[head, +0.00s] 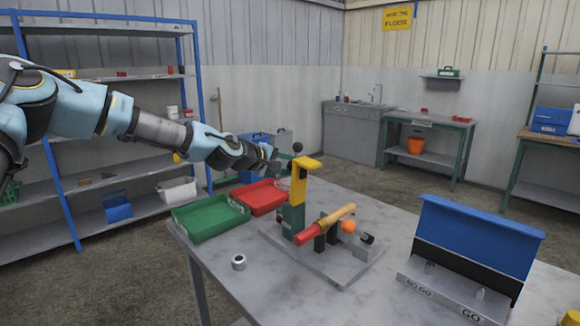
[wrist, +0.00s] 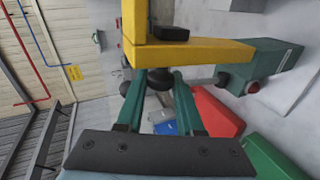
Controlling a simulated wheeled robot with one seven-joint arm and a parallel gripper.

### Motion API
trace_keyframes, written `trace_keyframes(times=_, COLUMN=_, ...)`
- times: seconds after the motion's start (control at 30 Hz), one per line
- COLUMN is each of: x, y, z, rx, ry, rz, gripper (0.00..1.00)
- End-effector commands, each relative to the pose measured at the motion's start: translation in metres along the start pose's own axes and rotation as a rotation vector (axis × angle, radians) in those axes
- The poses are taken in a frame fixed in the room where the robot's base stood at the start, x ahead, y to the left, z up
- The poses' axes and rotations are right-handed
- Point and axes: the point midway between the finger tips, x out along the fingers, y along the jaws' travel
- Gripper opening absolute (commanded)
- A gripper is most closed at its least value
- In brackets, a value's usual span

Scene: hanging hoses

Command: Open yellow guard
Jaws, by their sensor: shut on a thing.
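The yellow guard (head: 299,186) stands on a green post (head: 293,220) of the fixture on the table. It has an upright part and an arm reaching right at its top. In the wrist view the yellow guard (wrist: 195,51) crosses just beyond my fingertips. My gripper (head: 280,164) is at the guard's left side in the head view. In the wrist view my gripper (wrist: 157,80) has its green fingers closed on a dark knob (wrist: 160,79) against the guard. The knob's contact with the fingers is partly hidden in the head view.
Green tray (head: 208,218) and red tray (head: 262,196) stand left. A blue-backed gauge stand (head: 475,240) is at the right. A small ring (head: 238,262) lies in front.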

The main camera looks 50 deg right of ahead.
Motion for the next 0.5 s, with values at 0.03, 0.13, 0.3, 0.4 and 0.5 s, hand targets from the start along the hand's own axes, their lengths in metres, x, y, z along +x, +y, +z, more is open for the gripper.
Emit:
trace_keyframes(times=0.03, x=-0.0002, y=-0.0006, z=-0.0016, rx=0.000, ry=0.003, rz=0.000, gripper=0.00)
trace_keyframes(times=0.13, x=-0.0002, y=-0.0007, z=-0.0016, rx=0.000, ry=0.003, rz=0.000, gripper=0.00)
trace_keyframes(times=0.3, x=-0.0001, y=-0.0007, z=-0.0015, rx=0.000, ry=0.003, rz=0.000, gripper=0.45)
trace_keyframes(times=0.4, x=-0.0001, y=-0.0006, z=-0.0011, rx=0.001, ry=0.002, rz=0.000, gripper=0.56)
trace_keyframes(times=0.5, x=0.0000, y=-0.0004, z=-0.0007, rx=0.001, ry=0.002, rz=0.000, gripper=0.66)
